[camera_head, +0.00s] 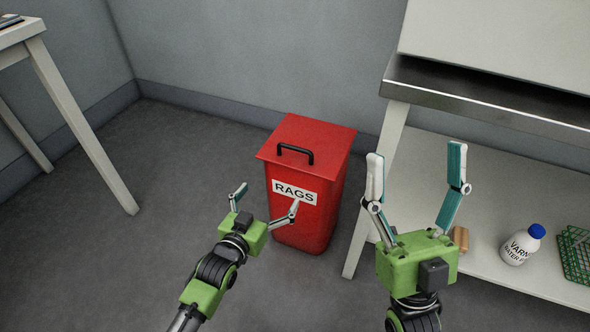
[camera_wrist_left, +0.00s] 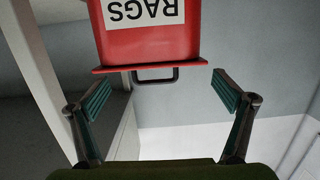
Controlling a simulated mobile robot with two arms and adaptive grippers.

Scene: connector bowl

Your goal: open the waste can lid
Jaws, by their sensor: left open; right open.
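The red waste can (camera_head: 305,222) stands on the floor with a RAGS label on its front. Its red lid (camera_head: 318,136) is shut and has a black handle (camera_head: 295,153) near the front edge. My left gripper (camera_head: 267,200) is open and empty, in front of the can and lower than the lid. In the left wrist view the can (camera_wrist_left: 150,45) appears upside down, with the handle (camera_wrist_left: 155,76) between the open fingers but apart from them. My right gripper (camera_head: 415,165) is open and empty, to the right of the can, by the workbench.
A workbench (camera_head: 490,98) with a lower shelf (camera_head: 490,190) stands on the right. The shelf holds a white bottle with a blue cap (camera_head: 522,245) and a green basket (camera_head: 577,250). A table leg (camera_head: 85,125) is at left. Grey floor (camera_head: 140,260) left of the can is clear.

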